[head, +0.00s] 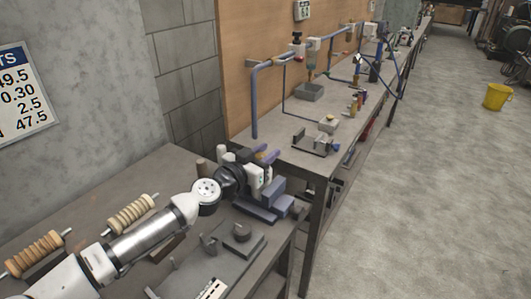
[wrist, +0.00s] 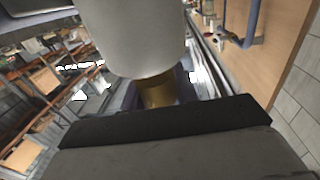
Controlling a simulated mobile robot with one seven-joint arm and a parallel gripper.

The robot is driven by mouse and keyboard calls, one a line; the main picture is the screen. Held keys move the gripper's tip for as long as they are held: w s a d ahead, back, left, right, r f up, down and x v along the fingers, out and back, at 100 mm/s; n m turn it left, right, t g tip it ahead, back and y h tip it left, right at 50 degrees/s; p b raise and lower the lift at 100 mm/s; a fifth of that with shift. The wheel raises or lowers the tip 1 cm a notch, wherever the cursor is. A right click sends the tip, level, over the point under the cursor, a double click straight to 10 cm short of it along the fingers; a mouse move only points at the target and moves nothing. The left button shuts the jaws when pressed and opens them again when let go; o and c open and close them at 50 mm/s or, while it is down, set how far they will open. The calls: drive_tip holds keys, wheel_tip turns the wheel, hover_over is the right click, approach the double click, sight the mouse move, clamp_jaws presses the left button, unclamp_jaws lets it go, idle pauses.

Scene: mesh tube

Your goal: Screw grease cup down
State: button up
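My gripper (head: 262,178) is at the near bench, beside a blue-grey block (head: 270,198). In the wrist view, a pale grey cylinder (wrist: 133,35) fills the top centre, very close to the camera. A brass-coloured neck (wrist: 157,93) shows below it. These may be the grease cup and its fitting, but I cannot tell for sure. A wide dark bar of my gripper (wrist: 165,122) crosses the bottom of that view, just below the brass part. The fingertips and any contact are not clear. In the head view, my wrist and gripper hide most of this spot.
Spools (head: 130,214) lie on the bench left of my arm. A second bench with blue pipes (head: 254,100) runs along the wooden wall board. The concrete floor at right is open, with a yellow bucket (head: 497,97).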

drive_tip(key=shift+c, duration=1)
